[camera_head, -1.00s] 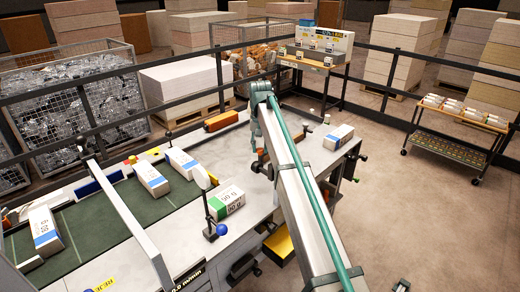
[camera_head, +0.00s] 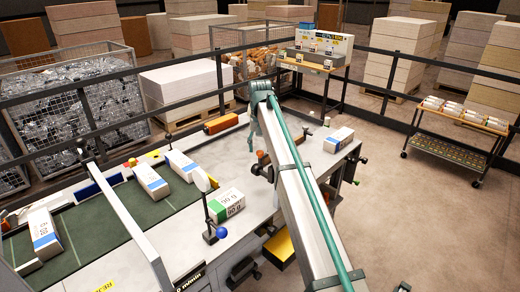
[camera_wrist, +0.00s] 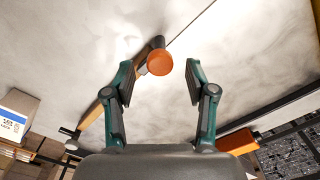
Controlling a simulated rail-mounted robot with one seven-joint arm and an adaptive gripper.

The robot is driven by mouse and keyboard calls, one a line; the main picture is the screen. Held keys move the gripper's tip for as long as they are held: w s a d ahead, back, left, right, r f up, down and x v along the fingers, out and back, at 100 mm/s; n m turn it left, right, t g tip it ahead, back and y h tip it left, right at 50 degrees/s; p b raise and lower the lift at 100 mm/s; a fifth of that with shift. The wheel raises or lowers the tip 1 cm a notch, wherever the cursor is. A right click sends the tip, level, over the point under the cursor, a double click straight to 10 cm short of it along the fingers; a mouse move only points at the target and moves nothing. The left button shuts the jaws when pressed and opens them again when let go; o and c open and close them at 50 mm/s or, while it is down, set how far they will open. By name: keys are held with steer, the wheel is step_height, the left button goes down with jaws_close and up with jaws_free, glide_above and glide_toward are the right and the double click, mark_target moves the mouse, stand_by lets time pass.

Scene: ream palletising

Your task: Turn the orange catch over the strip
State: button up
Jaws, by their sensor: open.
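The orange catch (camera_wrist: 160,63) shows in the wrist view as a round orange knob with a dark stem behind it, over the pale tabletop. My gripper (camera_wrist: 160,84) is open and empty. Its teal fingers stand to the left and right of the knob, and the knob lies between and slightly beyond the tips. A brown strip (camera_wrist: 92,128) runs from lower left up towards the knob, partly behind my left finger. I cannot tell whether the catch lies over it. In the head view a small orange spot (camera_head: 260,153) shows beside my arm, which hides most of my gripper.
A white and green ream (camera_head: 226,205) stands on the table (camera_head: 180,235), near a post with a blue ball (camera_head: 221,232). Another ream (camera_head: 338,139) stands to the right of my arm. An orange block (camera_head: 221,123) lies at the back edge by the black railing.

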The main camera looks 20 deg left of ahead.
mark_target(260, 152)
step_height(260, 152, up, 11)
stand_by(0.4)
steer(key=shift+f, duration=0.1)
